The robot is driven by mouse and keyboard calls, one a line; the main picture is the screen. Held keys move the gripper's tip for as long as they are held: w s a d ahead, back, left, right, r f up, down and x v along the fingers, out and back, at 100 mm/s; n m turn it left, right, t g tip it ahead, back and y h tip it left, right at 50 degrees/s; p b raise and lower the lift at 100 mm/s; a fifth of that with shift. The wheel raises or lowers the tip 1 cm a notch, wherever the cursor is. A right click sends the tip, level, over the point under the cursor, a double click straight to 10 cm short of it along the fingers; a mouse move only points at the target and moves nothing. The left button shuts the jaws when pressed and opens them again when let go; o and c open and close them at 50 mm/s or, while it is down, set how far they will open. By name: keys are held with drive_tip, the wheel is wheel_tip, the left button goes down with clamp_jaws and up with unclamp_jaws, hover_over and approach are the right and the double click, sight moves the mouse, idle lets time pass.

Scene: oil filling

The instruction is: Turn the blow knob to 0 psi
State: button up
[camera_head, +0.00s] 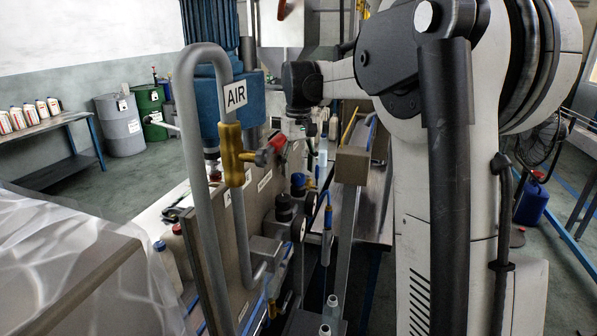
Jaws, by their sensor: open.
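My arm comes in from the right, and its wrist bends down beside the air panel. My gripper (295,143) is small and partly hidden near the red valve handle; it is open, and I see nothing held in it. Below it, black regulator knobs stand by the panel: one larger dark knob (284,205) and a smaller one (298,182). Round gauges (303,227) sit close by. I cannot read any label or pressure, nor tell which knob is the blow knob. The gripper is above the knobs and appears apart from them.
A post with a brown box (352,165) stands further right.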

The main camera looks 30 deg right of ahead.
sight(299, 175)
drive_tip(key=shift+f, duration=1.05)
drive_tip(key=c, duration=1.2)
drive_tip(key=shift+o, duration=0.2)
drive_tip(key=shift+n+b, duration=0.35)
drive_tip(key=shift+n, duration=0.35)
drive_tip(key=o, duration=1.2)
drive_tip(key=shift+c, duration=0.2)
wheel_tip(299, 175, up, 12)
